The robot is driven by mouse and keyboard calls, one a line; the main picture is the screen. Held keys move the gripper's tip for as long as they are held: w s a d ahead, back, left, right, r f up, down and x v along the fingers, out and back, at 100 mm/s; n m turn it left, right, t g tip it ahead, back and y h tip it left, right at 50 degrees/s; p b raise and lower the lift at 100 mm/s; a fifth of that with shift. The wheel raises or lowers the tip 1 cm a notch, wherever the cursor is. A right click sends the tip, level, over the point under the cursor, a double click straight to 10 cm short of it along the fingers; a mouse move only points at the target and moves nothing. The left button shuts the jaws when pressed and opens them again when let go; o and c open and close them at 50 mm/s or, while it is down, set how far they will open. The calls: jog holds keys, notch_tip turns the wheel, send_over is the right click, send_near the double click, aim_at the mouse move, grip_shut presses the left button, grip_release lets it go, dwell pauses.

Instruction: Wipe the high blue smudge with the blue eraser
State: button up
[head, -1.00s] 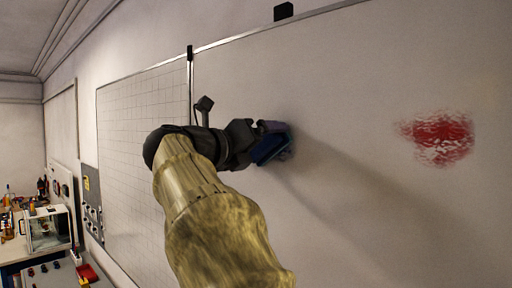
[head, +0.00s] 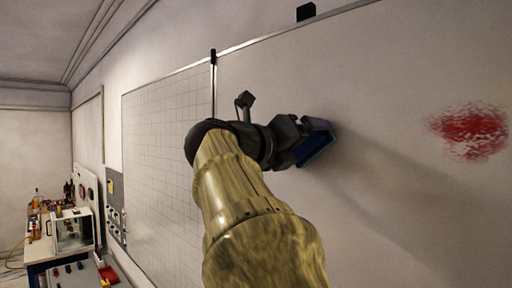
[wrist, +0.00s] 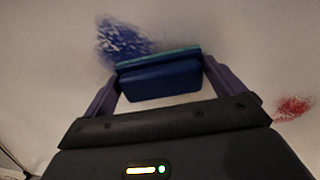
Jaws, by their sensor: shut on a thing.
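The blue eraser (wrist: 160,80) is held between the two fingers of my gripper (wrist: 160,85), which is shut on it. In the wrist view the blue smudge (wrist: 120,42) is on the whiteboard just beyond the eraser's top left edge, and the eraser may hide part of it. In the head view my gripper (head: 318,140) holds the eraser (head: 316,150) close to the whiteboard (head: 400,90); I cannot tell whether it touches. The blue smudge does not show in the head view.
A red smudge (head: 470,132) is on the board to the right; it also shows in the wrist view (wrist: 293,107). A gridded board (head: 165,150) is to the left. A workbench with a white-framed box (head: 73,230) stands at the far left.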

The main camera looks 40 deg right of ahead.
jog(key=shift+s+d+b, duration=0.15)
jog(key=shift+s+b, duration=0.15)
jog(key=shift+s, duration=0.7)
jog(key=shift+w, duration=1.8)
jog(key=shift+w+a+p, duration=0.15)
jog(key=shift+w+p, duration=0.15)
jog(key=shift+w, duration=0.55)
jog(key=shift+w+a+p, duration=0.15)
jog(key=shift+w+p, duration=0.15)
jog(key=shift+w, duration=0.55)
jog(key=shift+w+a+p, duration=0.15)
jog(key=shift+w+p, duration=0.4)
jog(key=shift+w, duration=1.2)
